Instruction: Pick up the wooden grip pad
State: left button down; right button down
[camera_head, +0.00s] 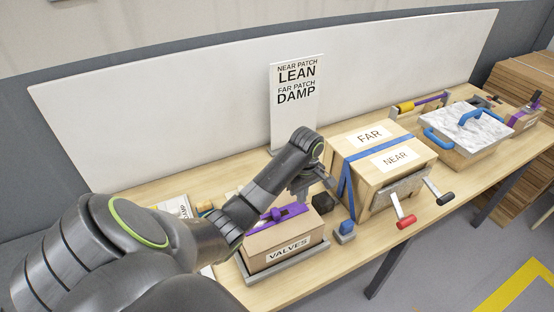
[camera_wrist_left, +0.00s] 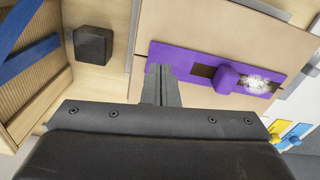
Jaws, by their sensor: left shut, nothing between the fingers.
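I cannot pick out a wooden grip pad for certain in either view. My left gripper (camera_head: 302,192) is above the bench, between the VALVES box and the strapped crate. In the left wrist view its fingers (camera_wrist_left: 160,78) are together and empty, beside the purple bar (camera_wrist_left: 208,68) on the cardboard VALVES box (camera_head: 285,243). A dark block (camera_head: 323,201) stands on the bench near the gripper; it also shows in the left wrist view (camera_wrist_left: 92,45). A small blue and grey block (camera_head: 344,233) sits at the crate's near corner. My right gripper is not in view.
The wooden crate (camera_head: 352,165) with blue straps, marked FAR and NEAR, stands right of my gripper. A marble-topped box (camera_head: 467,134) with blue handles is farther right. A sign (camera_head: 296,115) stands behind. The VALVES box sits on a grey tray (camera_head: 290,270). My arm hides part of the bench.

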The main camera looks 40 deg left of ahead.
aim_at(203, 207)
jog(key=k+l, duration=0.8)
jog(key=k, duration=0.05)
